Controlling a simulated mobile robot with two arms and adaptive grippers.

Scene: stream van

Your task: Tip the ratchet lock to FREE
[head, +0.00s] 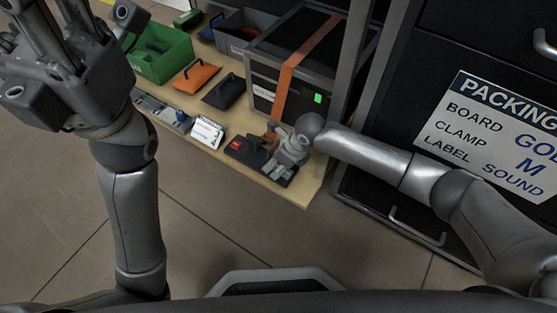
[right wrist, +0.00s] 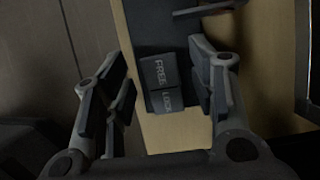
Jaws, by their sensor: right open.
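The ratchet lock (right wrist: 162,84) is a small dark two-part rocker in the right wrist view, with FREE lettered on its upper half and LOCK on its lower half. I cannot tell surely which half is pressed down. My right gripper (head: 276,143) is over the dark pad at the bench's near right corner and hides part of it in the head view. In the right wrist view its open fingers (right wrist: 160,78) stand on either side of the rocker, with nothing held. My left gripper (head: 62,55) is raised at the upper left, away from the bench; its jaw opening is unclear.
An orange strap (head: 289,72) runs down a black case (head: 262,98) behind the lock. A green bin (head: 165,62), orange pouch (head: 195,76), dark pouch (head: 225,92) and white card (head: 207,132) are to the left. A drawer cabinet with a packing sign (head: 490,133) stands right.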

